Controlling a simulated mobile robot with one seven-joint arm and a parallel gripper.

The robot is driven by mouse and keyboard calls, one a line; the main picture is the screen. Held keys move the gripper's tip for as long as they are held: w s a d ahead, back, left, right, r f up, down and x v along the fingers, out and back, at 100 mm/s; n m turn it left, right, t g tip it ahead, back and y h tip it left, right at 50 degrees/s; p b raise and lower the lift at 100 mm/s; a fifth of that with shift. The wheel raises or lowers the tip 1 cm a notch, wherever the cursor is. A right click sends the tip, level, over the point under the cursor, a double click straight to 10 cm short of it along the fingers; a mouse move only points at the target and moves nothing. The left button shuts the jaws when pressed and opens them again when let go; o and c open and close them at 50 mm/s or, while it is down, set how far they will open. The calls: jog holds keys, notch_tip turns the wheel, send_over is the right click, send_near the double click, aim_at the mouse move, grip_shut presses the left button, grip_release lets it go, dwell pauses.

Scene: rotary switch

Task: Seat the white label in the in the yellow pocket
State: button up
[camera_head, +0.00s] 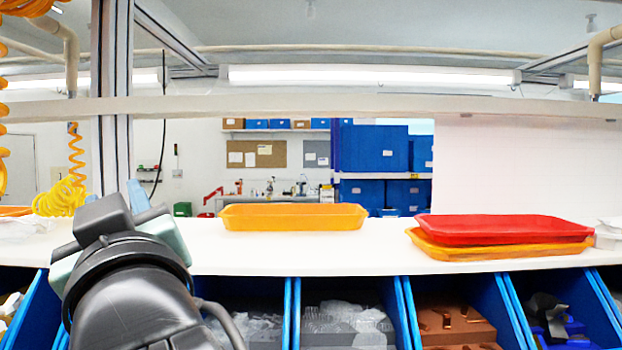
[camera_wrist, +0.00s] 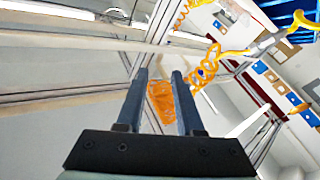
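My gripper shows in the wrist view (camera_wrist: 159,72) with its two dark fingers apart and nothing held between them. In the head view my arm reaches up at the lower left, and the gripper is mostly hidden behind my wrist; a bluish finger (camera_head: 137,196) shows above the white bench top. I cannot make out a white label in either view. I see no clear yellow pocket; the yellow things on the bench are a yellow-orange tray (camera_head: 293,217) at the middle back and another yellow-orange tray (camera_head: 480,252) at the right.
A red tray (camera_head: 505,228) rests on the right yellow tray. The white bench top (camera_head: 330,255) is clear between the trays. Blue bins with parts line its front edge. A metal post (camera_head: 112,100) and a yellow coiled hose (camera_head: 62,197) stand near my arm.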

jog(key=s+d+r+m+t+h, duration=0.2)
jog(key=s+d+m+t+h, duration=0.3)
jog(key=d, duration=0.4)
jog(key=s+d+r+m+t+h, duration=0.3)
jog(key=s+d+m+t+h, duration=0.1)
jog(key=d, duration=0.6)
jog(key=m+t+h, duration=0.1)
jog(key=m+h, duration=0.1)
jog(key=h, duration=0.1)
jog(key=shift+s+t, duration=0.3)
jog(key=shift+s, duration=0.1)
jog(key=shift+a, duration=0.1)
jog(key=shift+f+b, duration=0.6)
